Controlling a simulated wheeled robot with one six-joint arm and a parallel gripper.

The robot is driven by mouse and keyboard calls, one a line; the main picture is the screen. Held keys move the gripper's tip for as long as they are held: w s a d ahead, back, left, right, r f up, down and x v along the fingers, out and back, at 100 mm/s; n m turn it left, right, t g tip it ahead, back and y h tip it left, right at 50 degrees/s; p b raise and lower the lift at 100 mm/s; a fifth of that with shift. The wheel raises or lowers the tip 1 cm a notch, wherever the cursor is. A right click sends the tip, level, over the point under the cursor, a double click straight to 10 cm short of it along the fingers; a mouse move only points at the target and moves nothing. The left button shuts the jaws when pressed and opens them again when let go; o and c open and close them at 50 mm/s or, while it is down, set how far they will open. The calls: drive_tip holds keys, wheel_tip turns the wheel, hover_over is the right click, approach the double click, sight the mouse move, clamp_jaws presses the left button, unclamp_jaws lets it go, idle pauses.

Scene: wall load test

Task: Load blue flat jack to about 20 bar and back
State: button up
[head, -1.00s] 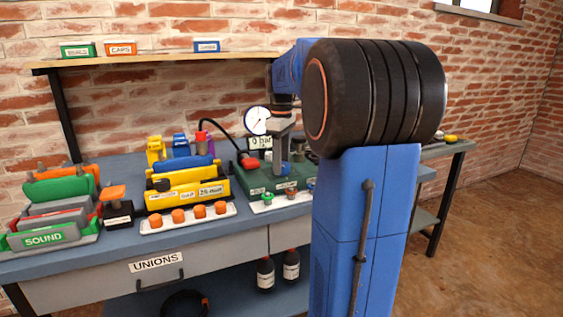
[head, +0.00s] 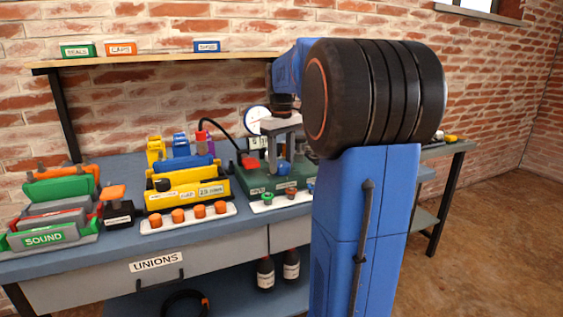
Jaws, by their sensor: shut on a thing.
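My gripper (head: 284,164) points down over the green pump base (head: 262,183) on the bench. A round blue knob (head: 285,169) shows between its fingertips, and the gripper appears shut on it. A white dial gauge (head: 256,118) stands behind, partly covered by the gripper. The small pressure display (head: 256,143) beside it is mostly hidden, and its reading is unclear.
A white tray with orange caps (head: 199,211) lies in front of the yellow frame. A grey and green SOUND holder (head: 45,238) and a black block with an orange top (head: 115,207) stand left. Several small boxes (head: 121,48) sit on the shelf. My arm hides the bench's right part.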

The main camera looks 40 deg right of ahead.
sight(282, 164)
drive_tip(key=m, duration=0.4)
drive_tip(key=shift+m, duration=0.3)
drive_tip(key=m, duration=0.4)
drive_tip(key=shift+m, duration=0.3)
drive_tip(key=m, duration=0.4)
drive_tip(key=shift+m, duration=2.1)
drive_tip(key=o, duration=1.1)
drive_tip(key=shift+c, duration=0.2)
drive_tip(key=shift+r, duration=0.1)
wheel_tip(282, 164, up, 17)
drive_tip(key=shift+r, duration=0.15)
